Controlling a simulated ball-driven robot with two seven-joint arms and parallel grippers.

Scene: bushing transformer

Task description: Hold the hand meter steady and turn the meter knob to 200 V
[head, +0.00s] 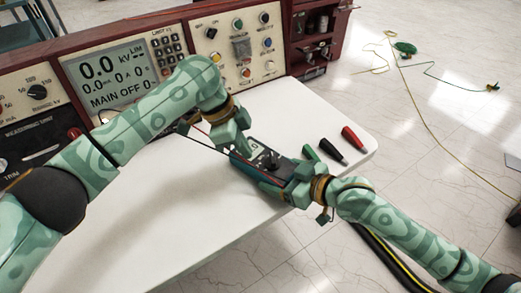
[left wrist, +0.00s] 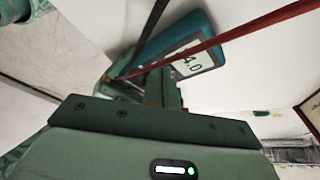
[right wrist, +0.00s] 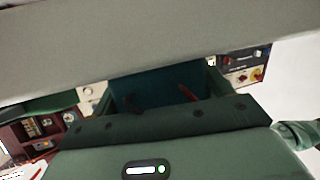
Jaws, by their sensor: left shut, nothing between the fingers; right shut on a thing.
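The hand meter (head: 240,157), a dark teal case with a grey face, is at the front edge of the white table. Its dark knob (head: 270,162) shows near the middle of the face. My right gripper (head: 277,178) is shut on the meter's near end; in the right wrist view the teal case (right wrist: 150,92) sits between its fingers. My left gripper (head: 237,142) is shut and empty, just above the meter's far part, partly covering it. In the left wrist view the meter's display (left wrist: 192,62) reads about 4.0. The knob is not clear there.
Red and black leads (left wrist: 240,32) cross in front of the left wrist camera. Green, black and red plugs (head: 331,150) lie right of the meter. The control console (head: 120,65) stands along the back. The white table (head: 215,215) is bare at front left.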

